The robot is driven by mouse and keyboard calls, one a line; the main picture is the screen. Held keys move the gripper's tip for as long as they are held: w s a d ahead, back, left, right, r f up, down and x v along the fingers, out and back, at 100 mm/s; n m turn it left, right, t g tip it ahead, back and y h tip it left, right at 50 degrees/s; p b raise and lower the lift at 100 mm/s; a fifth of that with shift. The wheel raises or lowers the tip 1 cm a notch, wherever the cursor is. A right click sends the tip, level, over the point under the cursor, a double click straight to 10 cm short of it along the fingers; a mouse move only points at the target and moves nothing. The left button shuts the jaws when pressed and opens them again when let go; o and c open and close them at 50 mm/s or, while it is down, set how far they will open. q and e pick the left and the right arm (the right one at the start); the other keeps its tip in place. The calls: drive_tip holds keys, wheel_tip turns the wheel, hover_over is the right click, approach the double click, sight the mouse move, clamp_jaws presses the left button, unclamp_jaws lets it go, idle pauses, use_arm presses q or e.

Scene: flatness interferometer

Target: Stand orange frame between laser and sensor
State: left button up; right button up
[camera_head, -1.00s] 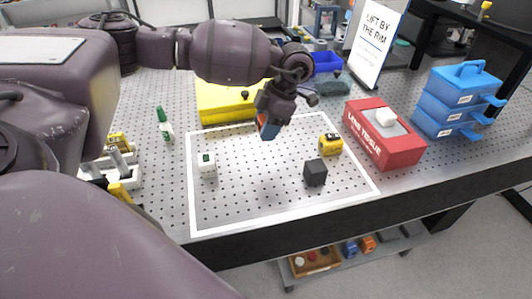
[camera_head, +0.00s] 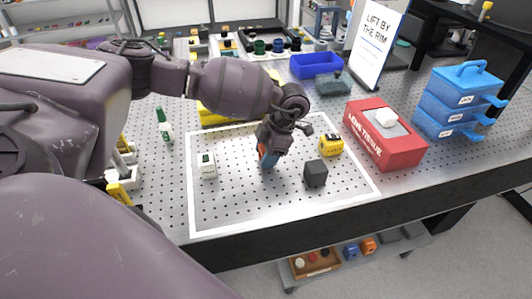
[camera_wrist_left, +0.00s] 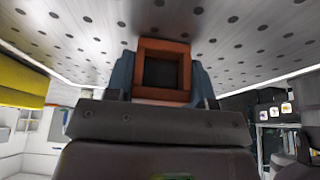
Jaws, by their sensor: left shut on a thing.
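The orange frame (camera_wrist_left: 163,45) is a small square ring with a dark opening. My left gripper (camera_wrist_left: 163,78) is shut on it, with a blue-grey fingertip on each side. In the head view the left gripper (camera_head: 267,160) points down over the white-outlined board, and only a sliver of the orange frame (camera_head: 262,151) shows. I cannot tell whether the frame touches the board. A white block with a green mark (camera_head: 207,166), perhaps the laser, stands to its left. A black cube (camera_head: 316,173), perhaps the sensor, stands to its right. My right gripper is out of view.
A yellow tape-measure-like object (camera_head: 331,146) sits behind the black cube. A red lens tissue box (camera_head: 386,140) and blue drawers (camera_head: 455,105) stand at right. A green-capped bottle (camera_head: 164,128) is at left. The board's front is clear.

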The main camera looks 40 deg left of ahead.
use_arm(q)
drive_tip(key=shift+f, duration=0.1)
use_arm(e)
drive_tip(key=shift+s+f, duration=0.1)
use_arm(q)
drive_tip(key=o, duration=0.9)
drive_tip(key=shift+o, duration=0.3)
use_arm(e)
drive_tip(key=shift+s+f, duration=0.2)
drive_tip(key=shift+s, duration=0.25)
use_arm(q)
drive_tip(key=v, duration=1.2)
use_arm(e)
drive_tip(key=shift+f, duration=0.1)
use_arm(q)
drive_tip(key=shift+s+a, duration=0.1)
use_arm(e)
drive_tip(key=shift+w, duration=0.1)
